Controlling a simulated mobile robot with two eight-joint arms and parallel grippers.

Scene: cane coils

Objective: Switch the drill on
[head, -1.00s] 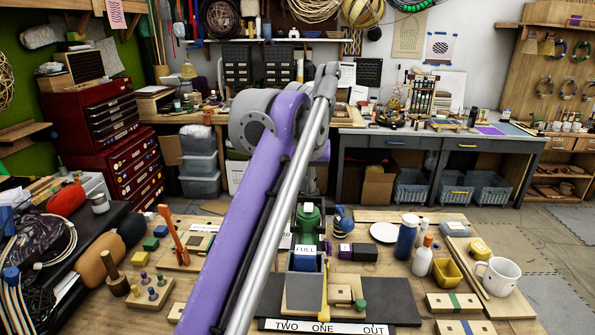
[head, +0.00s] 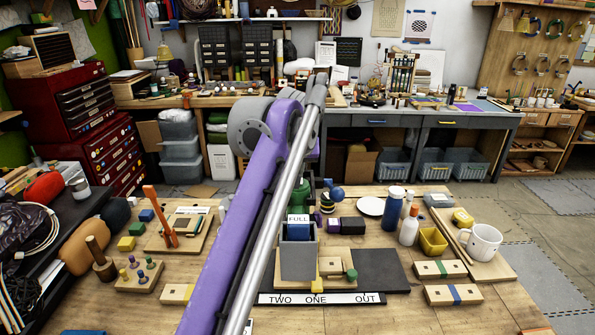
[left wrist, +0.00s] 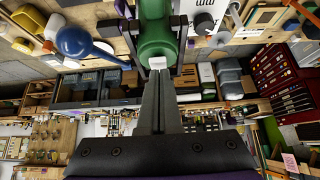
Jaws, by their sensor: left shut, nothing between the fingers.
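What looks like the drill, a green rounded body (left wrist: 155,30), is close at the top middle of the left wrist view, between dark brackets. A small white piece (left wrist: 158,63) is at its lower end. In the head view part of a green body (head: 300,188) shows behind the grey box with a FULL label. My left gripper (left wrist: 158,78) is shut and empty, its dark fingers pointing up at the white piece. I cannot tell whether they touch. In the head view my purple arm hides this gripper. My right gripper is not in view.
The grey box (head: 298,262) holds a blue block and stands behind a TWO ONE OUT strip (head: 322,299). A blue ball (left wrist: 75,42) is left of the drill in the wrist view. A white mug (head: 485,241), bottles and a yellow bin (head: 433,241) are at the bench's right.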

